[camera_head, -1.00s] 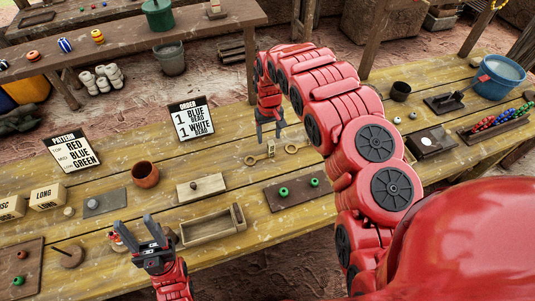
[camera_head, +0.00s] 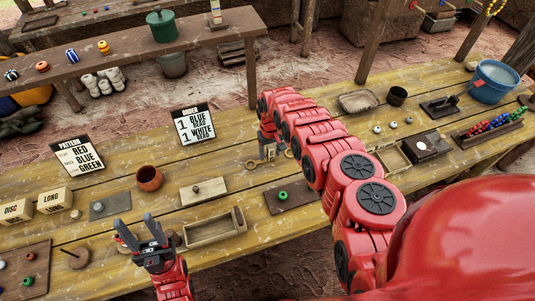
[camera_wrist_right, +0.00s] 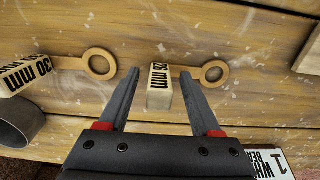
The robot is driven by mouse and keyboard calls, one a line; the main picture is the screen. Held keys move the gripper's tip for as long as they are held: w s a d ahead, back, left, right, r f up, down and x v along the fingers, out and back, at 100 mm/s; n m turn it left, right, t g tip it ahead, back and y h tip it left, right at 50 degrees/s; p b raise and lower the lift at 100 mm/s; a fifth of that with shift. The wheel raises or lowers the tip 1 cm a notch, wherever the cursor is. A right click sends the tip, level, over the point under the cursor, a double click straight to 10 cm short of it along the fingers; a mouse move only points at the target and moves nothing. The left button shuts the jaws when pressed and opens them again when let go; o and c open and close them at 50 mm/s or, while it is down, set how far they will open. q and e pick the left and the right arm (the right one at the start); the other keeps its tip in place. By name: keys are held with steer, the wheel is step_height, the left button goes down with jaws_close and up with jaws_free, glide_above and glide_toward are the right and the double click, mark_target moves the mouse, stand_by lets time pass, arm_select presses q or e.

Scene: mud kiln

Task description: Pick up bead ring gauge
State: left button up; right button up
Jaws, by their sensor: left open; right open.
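Two flat wooden ring gauges show in the right wrist view. One ring (camera_wrist_right: 213,73) has its handle running left to an upright block (camera_wrist_right: 159,95) marked what looks like 25 mm. The other ring (camera_wrist_right: 99,64) joins a block (camera_wrist_right: 27,74) marked 30 mm. My right gripper (camera_wrist_right: 160,76) is open, its fingers on either side of the middle block; I cannot tell whether they touch it. In the head view a ring (camera_head: 250,163) shows beside the right gripper (camera_head: 268,150), partly hidden by my arm. My left gripper (camera_head: 136,228) is open and empty near the front edge.
A dark board (camera_head: 300,194) with a green bead lies in front. The order sign (camera_head: 194,125) stands behind.

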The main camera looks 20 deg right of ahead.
steer(key=shift+s+f, duration=0.1)
steer(key=shift+f, duration=0.05)
steer(key=shift+c, duration=0.3)
jaws_close()
stand_by(0.3)
steer(key=shift+w+r, duration=0.2)
steer(key=shift+r, duration=0.35)
step_height(320, 180, up, 9)
steer(key=b, duration=0.3)
steer(key=shift+s, duration=0.1)
